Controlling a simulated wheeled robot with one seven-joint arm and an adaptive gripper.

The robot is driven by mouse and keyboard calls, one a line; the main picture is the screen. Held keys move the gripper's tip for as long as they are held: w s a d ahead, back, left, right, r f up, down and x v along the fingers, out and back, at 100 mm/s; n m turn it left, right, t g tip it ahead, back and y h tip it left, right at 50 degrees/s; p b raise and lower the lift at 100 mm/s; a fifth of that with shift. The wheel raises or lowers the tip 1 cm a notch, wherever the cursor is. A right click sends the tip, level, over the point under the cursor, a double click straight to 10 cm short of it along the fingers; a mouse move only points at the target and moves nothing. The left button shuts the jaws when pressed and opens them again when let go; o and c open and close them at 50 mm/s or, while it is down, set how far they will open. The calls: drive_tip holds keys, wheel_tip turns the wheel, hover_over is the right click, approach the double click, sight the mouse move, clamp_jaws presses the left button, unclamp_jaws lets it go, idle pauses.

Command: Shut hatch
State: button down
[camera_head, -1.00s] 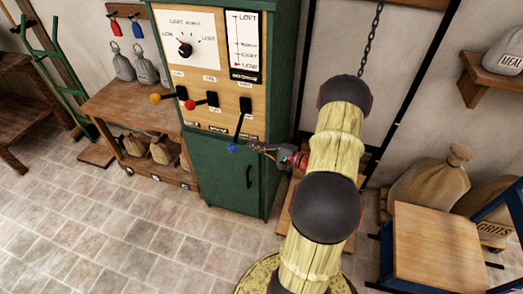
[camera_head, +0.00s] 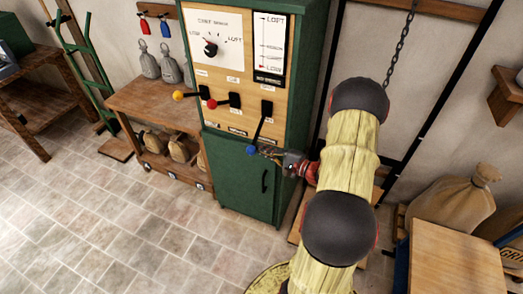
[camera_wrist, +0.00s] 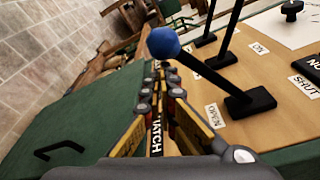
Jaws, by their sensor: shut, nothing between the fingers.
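The blue-knobbed lever (camera_head: 258,131) hangs down and slightly left on the front of the green control cabinet (camera_head: 236,177). Its blue knob (camera_wrist: 163,43) is just beyond my fingertips in the wrist view, and its black shaft runs to a black base at right. My gripper (camera_head: 260,151) is shut and empty, right beside the knob on its right in the head view. In the wrist view, the closed fingers (camera_wrist: 166,68) point toward the knob; I cannot tell whether they touch it. A partly covered label ending "ATCH" (camera_wrist: 156,133) shows between the finger links. A "SHUT" label (camera_wrist: 304,87) is at right.
A yellow-knobbed lever (camera_head: 187,96) and a red-knobbed lever (camera_head: 221,102) are left of the blue one. A dial (camera_head: 211,48) and a scale plate (camera_head: 270,48) are above. A wooden bench (camera_head: 160,104) stands left. Tiled floor in front is clear.

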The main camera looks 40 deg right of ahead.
drive_tip(key=shift+r, duration=0.1)
drive_tip(key=shift+s+a+r+m+p, duration=0.1)
drive_tip(key=shift+a+r+m+p, duration=0.25)
drive_tip(key=shift+p, duration=0.3)
wheel_tip(320, 180, up, 15)
drive_tip(key=s+a+m+g+y+p, duration=0.1)
drive_tip(key=m+p, duration=0.7)
drive_tip(key=p, duration=0.9)
drive_tip(key=shift+a+m+g+y, duration=0.35)
drive_tip(key=shift+a+g+y, duration=0.15)
drive_tip(key=shift+a+y, duration=0.15)
